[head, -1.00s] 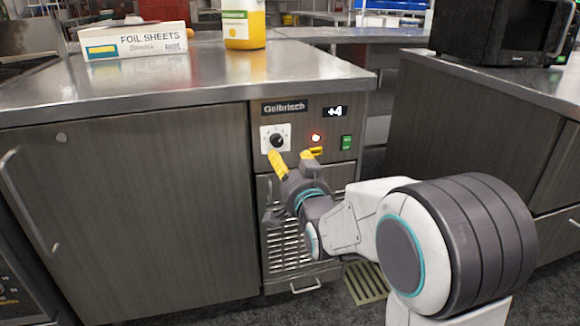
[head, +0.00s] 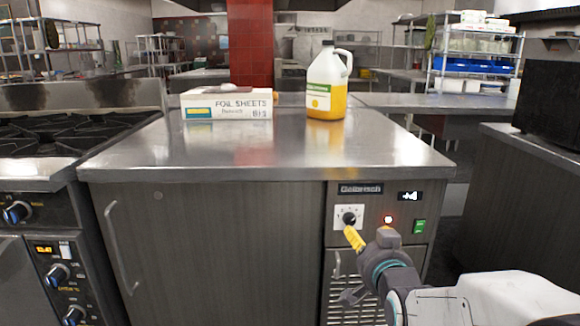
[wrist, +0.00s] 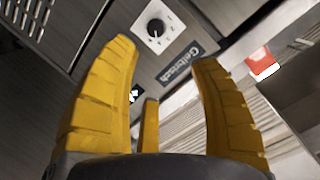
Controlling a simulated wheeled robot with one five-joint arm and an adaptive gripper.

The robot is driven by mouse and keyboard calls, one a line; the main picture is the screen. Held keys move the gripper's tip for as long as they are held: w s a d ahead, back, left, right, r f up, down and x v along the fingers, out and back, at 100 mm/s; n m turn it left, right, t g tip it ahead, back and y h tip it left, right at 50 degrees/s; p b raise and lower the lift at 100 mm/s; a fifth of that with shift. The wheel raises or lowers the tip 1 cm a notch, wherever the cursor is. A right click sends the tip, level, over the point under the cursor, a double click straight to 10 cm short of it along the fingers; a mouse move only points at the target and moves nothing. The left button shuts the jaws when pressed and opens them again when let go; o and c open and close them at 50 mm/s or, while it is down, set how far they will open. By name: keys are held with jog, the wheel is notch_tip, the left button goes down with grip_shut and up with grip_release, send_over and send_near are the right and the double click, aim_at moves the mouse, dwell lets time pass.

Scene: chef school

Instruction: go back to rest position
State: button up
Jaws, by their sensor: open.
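My gripper (head: 368,238) is in front of the control panel of the steel-topped counter unit, just below its black dial (head: 349,217). In the wrist view my gripper's yellow fingers (wrist: 165,85) are spread apart with nothing between them. The dial (wrist: 156,27) shows beyond the fingertips on its white plate, apart from them. The panel also has a red light (head: 388,219), a green switch (head: 419,226) and a small display (head: 410,196).
A foil sheets box (head: 227,104) and a jug of yellow liquid (head: 326,88) stand on the counter (head: 260,150). A stove (head: 60,135) is at the left. A dark counter (head: 515,205) is at the right, with a floor gap between.

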jog(key=s+r+n+g+p, duration=0.3)
jog(key=s+r+g+p, duration=0.3)
jog(key=s+r+p, duration=0.6)
jog(key=s+r+n+g+p, duration=0.3)
jog(key=s+r+g+p, duration=0.3)
jog(key=s+r+p, duration=0.6)
jog(key=s+p, duration=0.6)
jog(key=p, duration=0.3)
jog(key=shift+n, duration=0.3)
jog(key=shift+r, duration=0.1)
